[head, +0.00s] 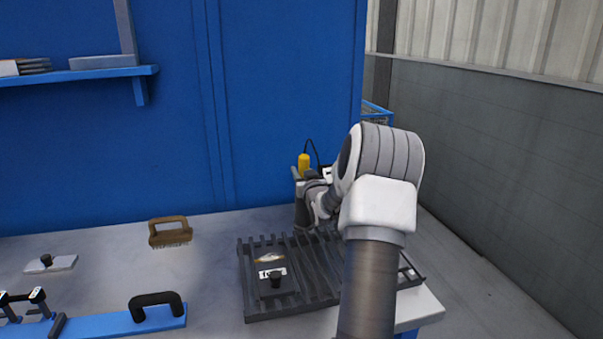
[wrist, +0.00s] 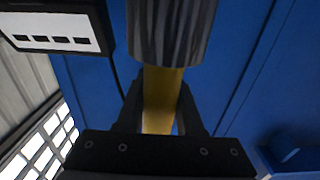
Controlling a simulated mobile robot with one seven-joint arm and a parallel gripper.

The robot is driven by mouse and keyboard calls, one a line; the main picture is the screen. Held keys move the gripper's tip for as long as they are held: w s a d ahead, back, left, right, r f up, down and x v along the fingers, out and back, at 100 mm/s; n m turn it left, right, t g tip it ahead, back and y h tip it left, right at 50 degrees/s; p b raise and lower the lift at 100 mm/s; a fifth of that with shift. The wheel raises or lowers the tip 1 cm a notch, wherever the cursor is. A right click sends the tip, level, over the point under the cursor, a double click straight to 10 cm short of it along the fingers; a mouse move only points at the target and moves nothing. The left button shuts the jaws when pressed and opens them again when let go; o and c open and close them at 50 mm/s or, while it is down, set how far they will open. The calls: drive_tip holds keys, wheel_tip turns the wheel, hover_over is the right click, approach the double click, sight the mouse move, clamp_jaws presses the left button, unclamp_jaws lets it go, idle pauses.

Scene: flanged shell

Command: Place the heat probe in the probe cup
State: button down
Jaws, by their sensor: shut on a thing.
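The heat probe shows as a yellow handle (head: 304,162) in the head view, upright near the blue wall at the back of the bench. In the wrist view the same yellow handle (wrist: 160,98) runs between the fingers of my gripper (wrist: 160,112), which is shut on it. A grey metal cylinder (wrist: 172,30), seemingly the probe cup, covers the handle's far end there. A dark cylinder (head: 302,210) stands below the yellow handle in the head view. I cannot tell whether the probe is inside the cup or behind its rim. My arm hides part of this area.
A dark slatted rack (head: 262,312) with a small black-knobbed piece lies in front. A wooden brush (head: 170,233) and a blue strip with a black handle (head: 155,302) lie left. A box with a row of slots (wrist: 55,28) and a cable are close to the probe.

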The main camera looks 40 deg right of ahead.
drive_tip(key=c, duration=0.5)
unclamp_jaws()
drive_tip(key=shift+f, duration=0.1)
drive_tip(key=shift+c, duration=0.2)
drive_tip(key=p+v, duration=0.1)
drive_tip(key=v, duration=1.1)
drive_tip(key=shift+r, duration=0.25)
